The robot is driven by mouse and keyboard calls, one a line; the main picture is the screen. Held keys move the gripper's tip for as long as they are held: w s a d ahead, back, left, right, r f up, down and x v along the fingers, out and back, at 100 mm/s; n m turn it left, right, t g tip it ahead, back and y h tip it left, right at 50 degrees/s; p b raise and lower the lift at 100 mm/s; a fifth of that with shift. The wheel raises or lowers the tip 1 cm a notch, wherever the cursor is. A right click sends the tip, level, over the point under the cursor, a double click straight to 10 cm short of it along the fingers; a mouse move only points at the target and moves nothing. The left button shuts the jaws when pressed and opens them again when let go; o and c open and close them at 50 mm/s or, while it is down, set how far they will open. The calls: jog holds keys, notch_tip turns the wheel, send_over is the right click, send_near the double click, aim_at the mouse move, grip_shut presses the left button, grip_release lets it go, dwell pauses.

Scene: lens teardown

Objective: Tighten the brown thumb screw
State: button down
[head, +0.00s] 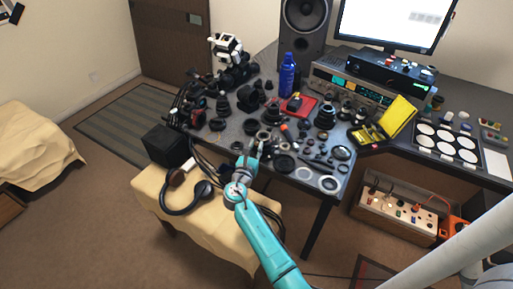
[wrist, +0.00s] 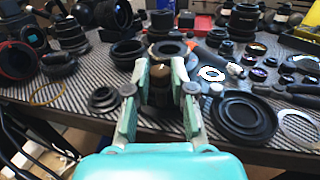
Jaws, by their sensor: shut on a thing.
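My gripper (wrist: 160,76) reaches the front edge of the desk, its two teal finger pads closed around a small dark brown, round-sided piece (wrist: 160,88). This looks like the brown thumb screw; the pads hide its sides. Just behind and above it is a dark ring-shaped lens part (wrist: 172,49). Whether the screw is seated in that part cannot be told. In the head view my gripper (head: 246,165) is at the desk's near edge, and the screw is too small to make out there.
A large black ring (wrist: 245,117) lies to the right of my gripper, with a pale ring (wrist: 299,126) beyond it. Headphones (head: 187,190) lie on the cloth-covered stool (head: 222,225) below the desk edge.

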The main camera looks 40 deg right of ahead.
jog(key=m+g+h, duration=0.1)
jog(key=m+g, duration=0.1)
jog(key=g, duration=0.1)
jog(key=w+m+g+h, duration=0.1)
jog(key=m+g, duration=0.1)
jog(key=g, duration=0.1)
jog(key=m+g+h, duration=0.1)
jog(key=m+g, duration=0.1)
jog(key=g, duration=0.1)
jog(key=shift+w+a, duration=0.15)
jog(key=shift+a, duration=0.05)
jog(key=shift+w+m+g, duration=0.1)
jog(key=shift+m+g, duration=1.2)
jog(key=shift+g, duration=0.7)
jog(key=shift+w+d+f+m+g+y, duration=0.1)
jog(key=shift+m+g+y, duration=0.6)
jog(key=shift+m+g, duration=0.8)
jog(key=shift+n+g, duration=0.3)
jog(key=c, duration=1)
grip_release()
jog(key=shift+r, duration=0.2)
jog(key=shift+w+r, duration=0.1)
jog(key=shift+r, duration=4.75)
